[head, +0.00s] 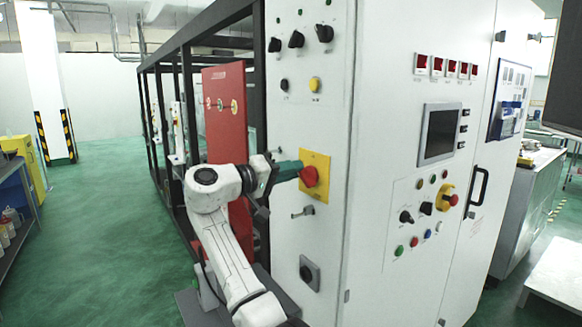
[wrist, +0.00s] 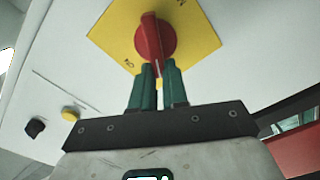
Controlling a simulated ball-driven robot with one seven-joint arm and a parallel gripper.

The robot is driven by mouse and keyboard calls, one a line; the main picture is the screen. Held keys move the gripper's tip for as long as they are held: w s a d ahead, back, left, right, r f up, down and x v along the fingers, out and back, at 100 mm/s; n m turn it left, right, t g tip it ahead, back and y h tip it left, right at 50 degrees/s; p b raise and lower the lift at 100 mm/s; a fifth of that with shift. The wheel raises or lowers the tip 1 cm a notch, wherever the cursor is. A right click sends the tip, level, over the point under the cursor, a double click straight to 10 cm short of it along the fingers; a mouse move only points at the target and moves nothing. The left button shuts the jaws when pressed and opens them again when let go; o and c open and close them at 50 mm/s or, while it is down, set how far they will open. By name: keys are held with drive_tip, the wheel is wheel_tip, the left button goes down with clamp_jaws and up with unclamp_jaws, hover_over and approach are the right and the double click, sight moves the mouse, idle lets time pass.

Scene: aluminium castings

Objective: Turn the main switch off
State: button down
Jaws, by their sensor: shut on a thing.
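The main switch is a red rotary knob (head: 309,176) on a yellow plate (head: 316,160) on the narrow side face of the white cabinet. In the wrist view the red knob (wrist: 154,38) sits on its yellow plate (wrist: 198,32), its grip bar pointing down between my fingers. My gripper (head: 296,171) reaches it from the left; its green fingers (wrist: 158,70) are shut on the lower end of the knob's bar. Small markings show on the plate, too small to read for sure. The finger tips partly hide the bar's end.
The white cabinet (head: 385,60) carries a screen (head: 440,133), a red emergency button on yellow (head: 448,198) and several other knobs. A red panel (head: 224,112) stands behind my arm. Green floor at left is free.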

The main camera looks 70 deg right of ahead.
drive_tip(key=shift+w+r, duration=0.1)
drive_tip(key=shift+w, duration=0.05)
idle(0.3)
drive_tip(key=c, duration=1.1)
unclamp_jaws()
drive_tip(key=shift+c, duration=0.2)
drive_tip(key=b+v, duration=0.3)
drive_tip(key=v, duration=0.8)
